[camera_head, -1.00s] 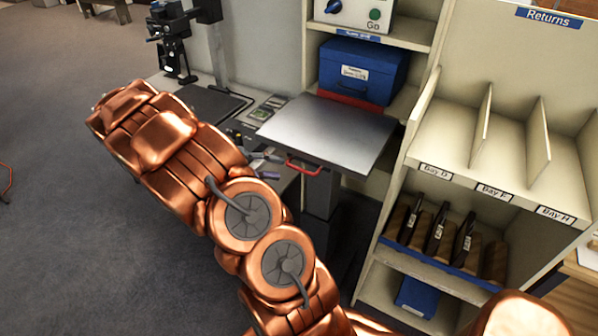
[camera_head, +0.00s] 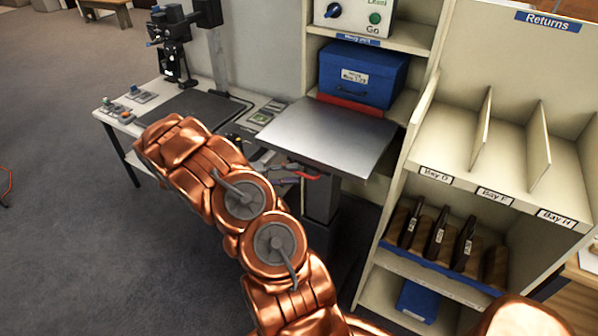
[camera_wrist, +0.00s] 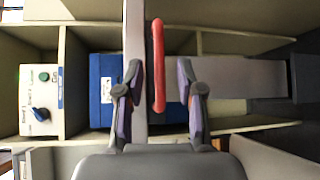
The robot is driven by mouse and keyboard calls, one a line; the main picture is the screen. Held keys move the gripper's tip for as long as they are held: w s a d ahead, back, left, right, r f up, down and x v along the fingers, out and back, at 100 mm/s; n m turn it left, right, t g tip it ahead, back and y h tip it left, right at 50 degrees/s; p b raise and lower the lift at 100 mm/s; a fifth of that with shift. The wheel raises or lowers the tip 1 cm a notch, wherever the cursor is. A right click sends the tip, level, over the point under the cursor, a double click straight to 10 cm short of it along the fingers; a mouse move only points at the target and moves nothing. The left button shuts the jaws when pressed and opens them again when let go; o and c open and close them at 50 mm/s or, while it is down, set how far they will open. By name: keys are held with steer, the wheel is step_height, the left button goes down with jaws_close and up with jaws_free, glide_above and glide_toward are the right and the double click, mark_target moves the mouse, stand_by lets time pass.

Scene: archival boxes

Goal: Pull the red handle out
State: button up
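The red handle (camera_wrist: 158,65) is a bar that shows between my gripper's two fingers in the wrist view. My gripper (camera_wrist: 158,68) is open, with one finger on each side of the bar and a gap on both sides. I cannot tell exactly how deep the bar sits between the fingers.
A blue box (camera_head: 361,72) sits on a shelf behind the platform, below a control box (camera_head: 352,14). A cream shelf unit with bays (camera_head: 512,142) stands close on the right. A bench (camera_head: 118,120) stands on the left. Open floor (camera_head: 70,240) lies at lower left.

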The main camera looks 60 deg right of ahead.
steer(key=shift+x, duration=1.35)
jaws_close()
